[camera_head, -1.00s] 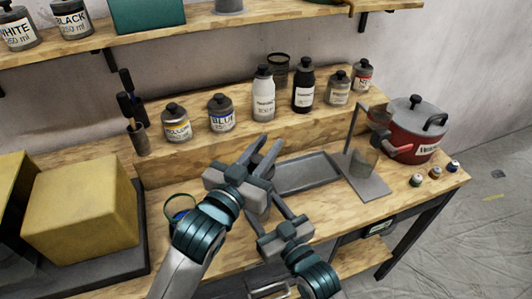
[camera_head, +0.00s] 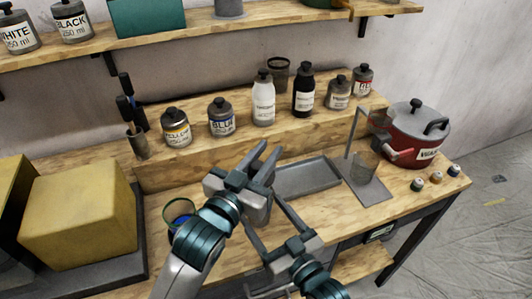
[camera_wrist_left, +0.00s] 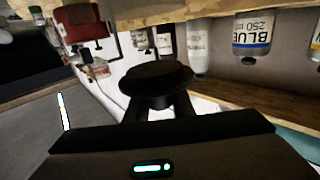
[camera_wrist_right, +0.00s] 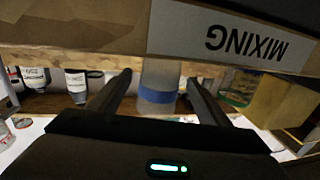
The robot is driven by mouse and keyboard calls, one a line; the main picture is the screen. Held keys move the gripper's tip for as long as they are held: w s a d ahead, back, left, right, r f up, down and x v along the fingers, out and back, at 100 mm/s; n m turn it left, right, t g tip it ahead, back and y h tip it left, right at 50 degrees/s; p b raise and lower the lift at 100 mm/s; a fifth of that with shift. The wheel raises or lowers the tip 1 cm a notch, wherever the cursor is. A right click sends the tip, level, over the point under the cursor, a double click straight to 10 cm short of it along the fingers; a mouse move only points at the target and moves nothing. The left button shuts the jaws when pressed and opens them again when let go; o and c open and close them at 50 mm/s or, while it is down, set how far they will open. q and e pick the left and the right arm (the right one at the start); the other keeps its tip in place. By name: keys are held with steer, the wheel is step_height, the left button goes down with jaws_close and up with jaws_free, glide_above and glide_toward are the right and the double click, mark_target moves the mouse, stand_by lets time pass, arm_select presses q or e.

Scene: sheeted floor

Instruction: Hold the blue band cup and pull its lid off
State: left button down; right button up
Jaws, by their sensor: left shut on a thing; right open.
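My left gripper (camera_head: 264,158) is over the middle of the bench, shut on a dark round lid (camera_wrist_left: 157,80) that shows in the left wrist view. My right gripper (camera_head: 261,211) is lower and nearer, with its fingers apart. In the right wrist view a greyish see-through cup with a blue band (camera_wrist_right: 158,90) stands between the right gripper's open fingers (camera_wrist_right: 158,85), with room on both sides. I cannot tell whether the lid touches the cup.
A grey tray (camera_head: 308,178) lies just beyond the left gripper. A glass with blue contents (camera_head: 178,210) is left of the arms. A red pot (camera_head: 413,132) and a stand with a beaker (camera_head: 370,190) are to the right. Paint bottles (camera_head: 221,117) line the raised shelf.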

arm_select(q)
step_height(320, 180, down, 2)
steer(key=shift+f+b, duration=0.1)
steer(key=shift+b, duration=0.85)
arm_select(e)
steer(key=v, duration=0.9)
steer(key=shift+r, duration=0.1)
